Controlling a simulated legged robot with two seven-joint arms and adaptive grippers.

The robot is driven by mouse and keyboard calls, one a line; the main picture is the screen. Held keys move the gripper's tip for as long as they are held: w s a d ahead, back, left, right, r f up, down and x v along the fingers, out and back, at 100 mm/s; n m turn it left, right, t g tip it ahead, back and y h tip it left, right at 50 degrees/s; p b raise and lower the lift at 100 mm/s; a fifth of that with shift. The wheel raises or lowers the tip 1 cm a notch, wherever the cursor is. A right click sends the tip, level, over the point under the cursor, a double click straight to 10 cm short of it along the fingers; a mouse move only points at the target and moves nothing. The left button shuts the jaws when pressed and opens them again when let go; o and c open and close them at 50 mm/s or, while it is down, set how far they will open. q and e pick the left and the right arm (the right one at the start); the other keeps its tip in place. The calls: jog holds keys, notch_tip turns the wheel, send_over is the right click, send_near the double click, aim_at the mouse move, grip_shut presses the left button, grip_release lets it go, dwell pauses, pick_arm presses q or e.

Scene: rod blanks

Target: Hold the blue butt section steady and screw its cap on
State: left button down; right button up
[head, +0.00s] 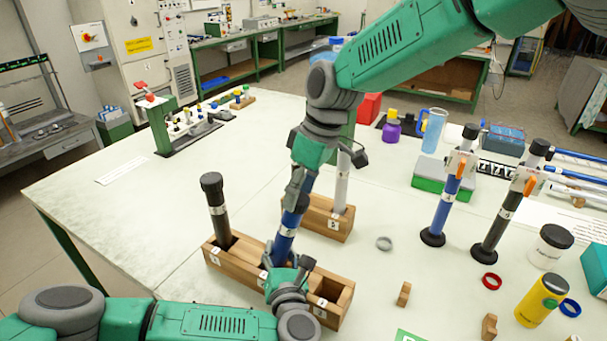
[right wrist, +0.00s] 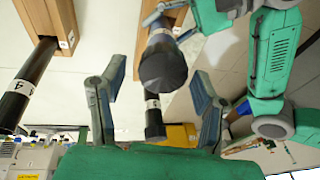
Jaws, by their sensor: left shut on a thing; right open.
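The blue butt section (head: 285,243) stands upright in a middle slot of the front wooden block (head: 239,263). My left gripper (head: 282,273) is shut on its lower part, just above the block. My right gripper (head: 297,192) comes down from above at the section's top end. In the right wrist view its fingers (right wrist: 155,100) are open, one on each side of a dark round top (right wrist: 163,68) with a white band behind it. This looks like the black cap at the section's end; I cannot tell whether it is seated. In the head view my right gripper mostly hides that end.
A black capped rod (head: 216,208) stands in the block's left slot. A pale rod (head: 341,182) stands in a second block (head: 326,219) behind. Blue and black rods on round bases (head: 432,237), rings and a yellow bottle (head: 541,299) are at right.

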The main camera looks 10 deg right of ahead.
pick_arm(q)
jog(key=shift+s+d+f, duration=0.2)
jog(key=shift+s+f, duration=0.05)
pick_arm(e)
jog(key=shift+x, duration=0.8)
jog(key=c, duration=1.2)
jog(key=m, duration=0.5)
jog(key=shift+w+d, duration=0.1)
jog(key=shift+w, duration=0.05)
jog(key=o, duration=1.3)
jog(key=shift+o, duration=0.2)
jog(key=v, duration=1.2)
